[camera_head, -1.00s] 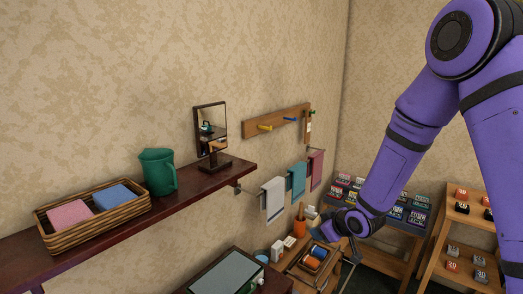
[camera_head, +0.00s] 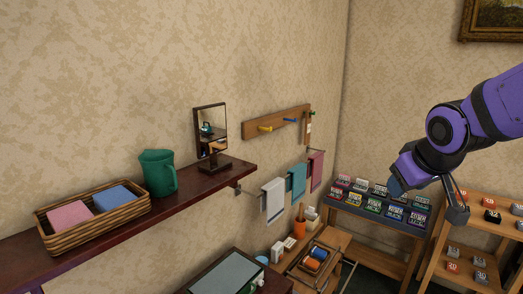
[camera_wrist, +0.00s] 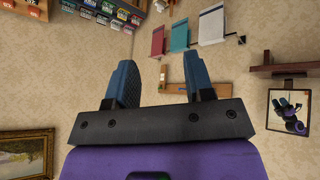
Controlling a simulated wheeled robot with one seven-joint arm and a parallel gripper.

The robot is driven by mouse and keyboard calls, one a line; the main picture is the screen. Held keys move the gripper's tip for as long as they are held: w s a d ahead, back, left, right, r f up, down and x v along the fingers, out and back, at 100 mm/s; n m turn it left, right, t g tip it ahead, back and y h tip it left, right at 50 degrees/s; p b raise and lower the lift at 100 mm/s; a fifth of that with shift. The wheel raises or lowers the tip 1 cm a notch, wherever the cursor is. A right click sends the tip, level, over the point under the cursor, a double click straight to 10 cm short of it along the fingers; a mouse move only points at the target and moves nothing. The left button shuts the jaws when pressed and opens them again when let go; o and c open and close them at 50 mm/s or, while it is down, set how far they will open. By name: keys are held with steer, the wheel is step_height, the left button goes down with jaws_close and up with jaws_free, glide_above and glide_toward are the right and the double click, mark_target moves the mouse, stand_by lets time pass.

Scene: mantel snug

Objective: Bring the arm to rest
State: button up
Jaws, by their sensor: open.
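My purple arm reaches in from the right edge of the head view. My gripper (camera_head: 425,197) hangs in front of the display tables at the right, apart from everything around it. In the wrist view, my gripper (camera_wrist: 158,85) shows two blue fingers standing well apart with nothing between them. The wrist picture is upside down, with the wall filling most of it.
A dark shelf (camera_head: 206,189) on the left wall bears a basket (camera_head: 98,228), a green pitcher (camera_head: 158,171) and a mirror (camera_head: 210,128). Towels (camera_head: 273,198) hang beyond it.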

steer(key=s+r+m+g, duration=0.1)
steer(key=s+r, duration=0.1)
steer(key=s, duration=0.6)
steer(key=s+d+r+m, duration=0.1)
steer(key=s+r+m, duration=0.1)
steer(key=s, duration=0.7)
steer(key=shift+s+r+g, duration=0.2)
steer(key=shift+r+g, duration=0.2)
steer(key=shift+r, duration=0.1)
